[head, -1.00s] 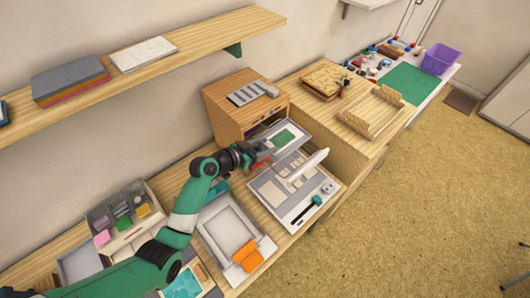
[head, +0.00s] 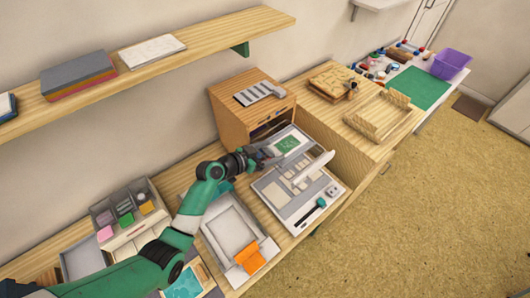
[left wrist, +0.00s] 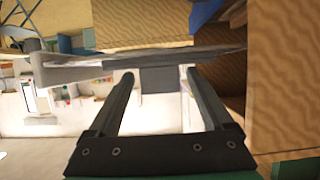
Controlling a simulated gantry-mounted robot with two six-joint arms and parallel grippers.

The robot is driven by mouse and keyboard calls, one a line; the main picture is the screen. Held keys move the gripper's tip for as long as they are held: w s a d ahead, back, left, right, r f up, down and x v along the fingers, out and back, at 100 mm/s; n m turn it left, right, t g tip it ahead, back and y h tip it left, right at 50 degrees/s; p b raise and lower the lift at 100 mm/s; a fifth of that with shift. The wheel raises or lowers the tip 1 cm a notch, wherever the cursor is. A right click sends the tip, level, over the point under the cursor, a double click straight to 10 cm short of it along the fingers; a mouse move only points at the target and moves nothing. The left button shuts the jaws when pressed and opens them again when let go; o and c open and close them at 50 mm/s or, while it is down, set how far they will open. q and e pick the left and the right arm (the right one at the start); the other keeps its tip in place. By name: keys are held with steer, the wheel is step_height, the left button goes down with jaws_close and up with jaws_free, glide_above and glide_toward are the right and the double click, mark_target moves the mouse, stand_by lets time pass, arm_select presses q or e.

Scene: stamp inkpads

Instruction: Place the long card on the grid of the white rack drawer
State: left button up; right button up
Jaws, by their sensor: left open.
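A pale drawer (head: 302,138) juts out at the front of the wooden cabinet, with a green rectangle (head: 288,143) carrying a whitish mark on it. I cannot tell whether this is the long card, and no grid can be made out at this size. My left gripper (head: 268,156) is at the drawer's left edge. In the left wrist view its two fingers (left wrist: 155,85) are apart, with nothing clearly held between them. A grey flat edge (left wrist: 85,70) runs across near the fingertips. My right gripper is in neither view.
The wooden cabinet (head: 230,112) stands behind the drawer. A press board with a raised white arm (head: 314,166) lies just in front. A grey tray (head: 222,232) and an orange piece (head: 250,258) are nearer. A shelf (head: 205,48) hangs above.

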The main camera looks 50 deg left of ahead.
arm_select(q)
steer(key=p+v, duration=0.6)
steer(key=v, duration=0.6)
steer(key=shift+p, duration=0.35)
steer(key=shift+r, duration=0.15)
